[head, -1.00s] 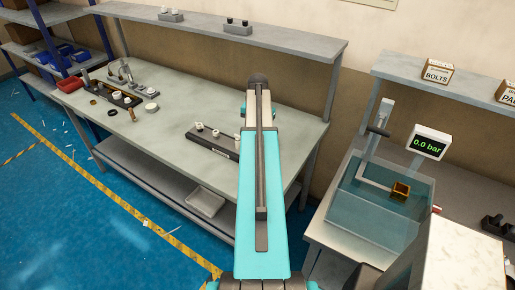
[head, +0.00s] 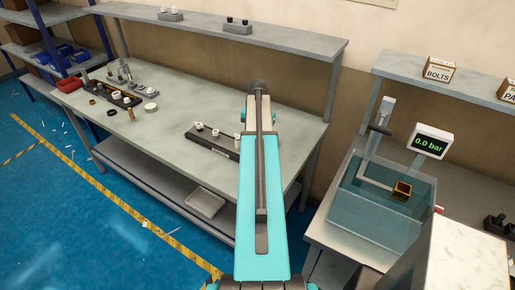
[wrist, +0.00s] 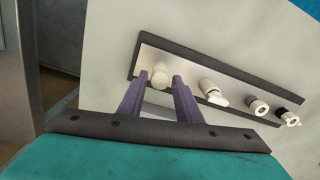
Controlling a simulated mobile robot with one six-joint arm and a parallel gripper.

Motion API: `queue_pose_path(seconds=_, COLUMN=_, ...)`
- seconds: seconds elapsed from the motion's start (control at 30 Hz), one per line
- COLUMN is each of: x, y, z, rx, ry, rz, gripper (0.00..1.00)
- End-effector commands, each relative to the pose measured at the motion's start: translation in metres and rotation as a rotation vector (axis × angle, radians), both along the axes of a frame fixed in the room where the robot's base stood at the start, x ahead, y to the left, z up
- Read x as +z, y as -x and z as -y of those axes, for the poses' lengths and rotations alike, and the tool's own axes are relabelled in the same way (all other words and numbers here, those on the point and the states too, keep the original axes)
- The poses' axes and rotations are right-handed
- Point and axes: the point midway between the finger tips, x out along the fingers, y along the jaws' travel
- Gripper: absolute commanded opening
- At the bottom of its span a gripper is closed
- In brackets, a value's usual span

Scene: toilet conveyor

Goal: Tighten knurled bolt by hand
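In the wrist view my gripper (wrist: 160,76) has its two purple fingers apart, one on each side of a pale round knob (wrist: 160,70). Gaps show between the knob and both fingers, so the gripper is open. The knob stands at one end of a dark-edged metal bar fixture (wrist: 185,66), with several white fittings (wrist: 212,92) along the rest of it. I cannot make out knurling, nor tell which piece is the bolt. In the head view the fixture (head: 222,150) lies on the workbench (head: 170,125); my teal arm hides its right end and the gripper.
A second fixture (head: 118,98) with loose rings and parts stands at the bench's left. A shelf (head: 290,42) runs behind the bench. To the right are a clear water tank (head: 375,215) and a display (head: 431,141) reading 0.0 bar. Bare bench lies between the fixtures.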

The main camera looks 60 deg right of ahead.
Motion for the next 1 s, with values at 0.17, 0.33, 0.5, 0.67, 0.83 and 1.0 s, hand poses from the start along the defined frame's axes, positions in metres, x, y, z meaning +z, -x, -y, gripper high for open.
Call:
queue_pose_path(seconds=0.17, x=0.0000, y=0.0000, z=0.0000, rx=0.000, ry=0.000, rz=0.000, gripper=0.31)
queue_pose_path(seconds=0.33, x=0.0000, y=0.0000, z=0.0000, rx=0.000, ry=0.000, rz=0.000, gripper=0.08)
queue_pose_path(seconds=0.5, x=0.0000, y=0.0001, z=0.0000, rx=0.000, ry=0.000, rz=0.000, gripper=0.02)
queue_pose_path(seconds=0.67, x=0.0000, y=0.0001, z=0.0000, rx=-0.028, ry=0.000, rz=0.000, gripper=0.02)
queue_pose_path(seconds=0.83, x=0.0000, y=0.0002, z=0.0000, rx=-0.125, ry=0.000, rz=0.000, gripper=0.02)
queue_pose_path(seconds=1.0, x=-0.0001, y=0.0002, z=-0.0001, rx=-0.241, ry=0.000, rz=0.000, gripper=0.02)
